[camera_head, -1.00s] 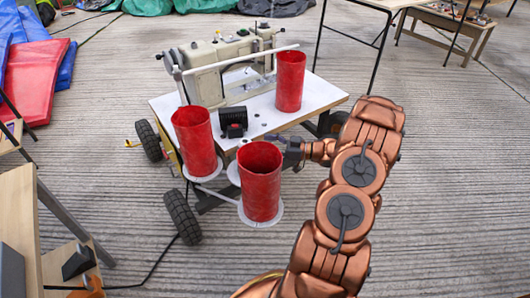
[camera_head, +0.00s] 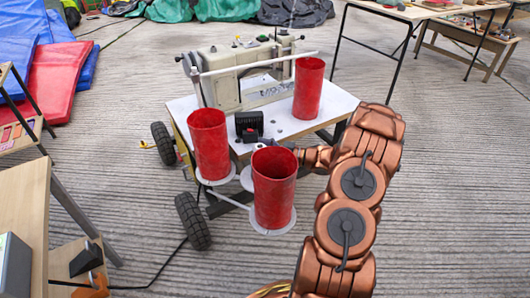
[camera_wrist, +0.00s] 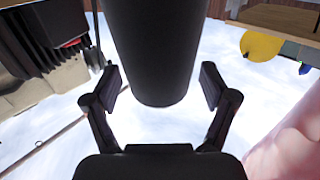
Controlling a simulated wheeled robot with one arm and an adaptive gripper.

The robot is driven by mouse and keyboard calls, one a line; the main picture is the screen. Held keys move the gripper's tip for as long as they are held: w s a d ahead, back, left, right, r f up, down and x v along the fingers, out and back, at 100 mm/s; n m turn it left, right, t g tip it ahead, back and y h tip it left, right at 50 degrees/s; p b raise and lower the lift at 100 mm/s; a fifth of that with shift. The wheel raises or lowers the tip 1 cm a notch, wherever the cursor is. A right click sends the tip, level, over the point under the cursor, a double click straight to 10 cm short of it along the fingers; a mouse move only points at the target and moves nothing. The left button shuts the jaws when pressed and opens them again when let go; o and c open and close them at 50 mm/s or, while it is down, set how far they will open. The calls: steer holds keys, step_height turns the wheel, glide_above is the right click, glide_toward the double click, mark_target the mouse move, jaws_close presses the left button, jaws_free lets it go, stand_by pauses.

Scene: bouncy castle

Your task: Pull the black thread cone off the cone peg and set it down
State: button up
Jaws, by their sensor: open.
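In the wrist view a dark, near-black cylinder (camera_wrist: 155,45), which I take to be the black thread cone, stands between the two fingers of my gripper (camera_wrist: 161,86). The fingers are open, with a visible gap on either side of it. In the head view my gripper is mostly hidden behind the front red cylinder (camera_head: 273,190), and I cannot make out the black cone there. The peg cannot be seen in either view.
Two more red cylinders stand at the left (camera_head: 209,145) and back right (camera_head: 308,90). The sewing machine (camera_head: 240,75) sits on a white wheeled table (camera_head: 340,101) with a black block (camera_head: 249,124). A wooden bench (camera_head: 25,205) is at left.

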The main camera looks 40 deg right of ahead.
steer(key=shift+c, duration=0.2)
steer(key=c, duration=1.4)
steer(key=shift+r, duration=0.1)
steer(key=shift+c, duration=0.2)
step_height(320, 180, up, 8)
steer(key=p, duration=0.5)
steer(key=shift+r+p, duration=0.2)
steer(key=shift+p, duration=0.1)
stand_by(1.9)
steer(key=shift+r+p, duration=1.35)
steer(key=shift+r, duration=0.55)
